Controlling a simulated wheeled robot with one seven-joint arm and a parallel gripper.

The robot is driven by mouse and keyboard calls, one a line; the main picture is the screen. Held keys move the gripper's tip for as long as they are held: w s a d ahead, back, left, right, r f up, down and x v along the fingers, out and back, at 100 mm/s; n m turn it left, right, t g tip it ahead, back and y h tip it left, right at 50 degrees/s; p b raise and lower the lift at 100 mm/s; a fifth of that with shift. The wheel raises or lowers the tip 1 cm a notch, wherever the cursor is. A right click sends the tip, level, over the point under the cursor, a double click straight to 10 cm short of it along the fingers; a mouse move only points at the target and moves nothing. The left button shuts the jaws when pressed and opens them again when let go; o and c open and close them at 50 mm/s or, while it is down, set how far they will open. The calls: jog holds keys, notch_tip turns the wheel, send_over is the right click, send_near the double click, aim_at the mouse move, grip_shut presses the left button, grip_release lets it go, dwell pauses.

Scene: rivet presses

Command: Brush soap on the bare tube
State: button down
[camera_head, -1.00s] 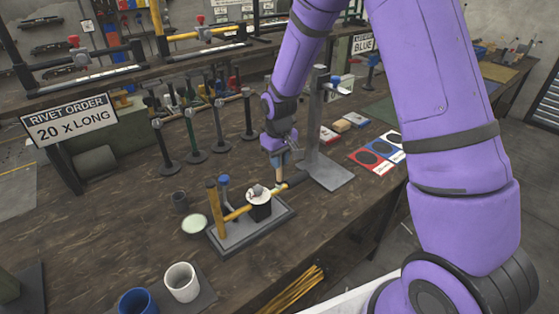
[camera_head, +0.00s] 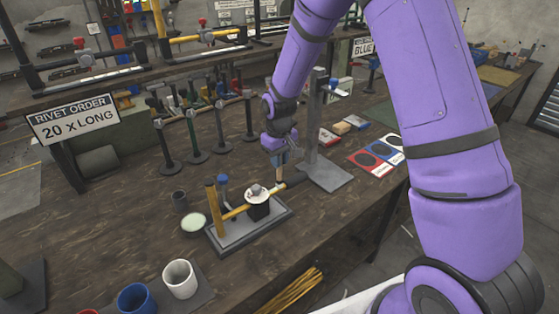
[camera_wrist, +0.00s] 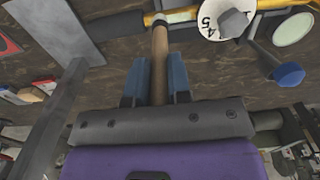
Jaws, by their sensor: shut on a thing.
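My gripper (camera_head: 281,157) is shut on a brush with a wooden handle (camera_head: 280,173). In the wrist view the handle (camera_wrist: 160,62) stands between the blue fingers (camera_wrist: 159,78) of my gripper. The brush's dark-banded head (camera_wrist: 160,20) is at the tube, beside a pale section; I cannot tell whether it touches. The yellow tube (camera_head: 236,213) lies across a fixture on a grey base plate (camera_head: 234,239), with a dark piece (camera_head: 297,179) at its far end. A shallow dish of pale green soap (camera_head: 194,224) stands left of the fixture.
A grey stand (camera_head: 314,130) rises just right of my gripper. A wooden post (camera_head: 213,207) and a blue-topped lever (camera_head: 223,181) stand at the fixture's left. White (camera_head: 180,279) and blue (camera_head: 137,300) cups are in front. Several posts (camera_head: 193,138) stand behind.

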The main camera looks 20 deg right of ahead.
jog(key=shift+w+d+r, duration=0.1)
jog(key=shift+r, duration=0.15)
notch_tip(320, 180, up, 2)
jog(key=shift+r, duration=2.75)
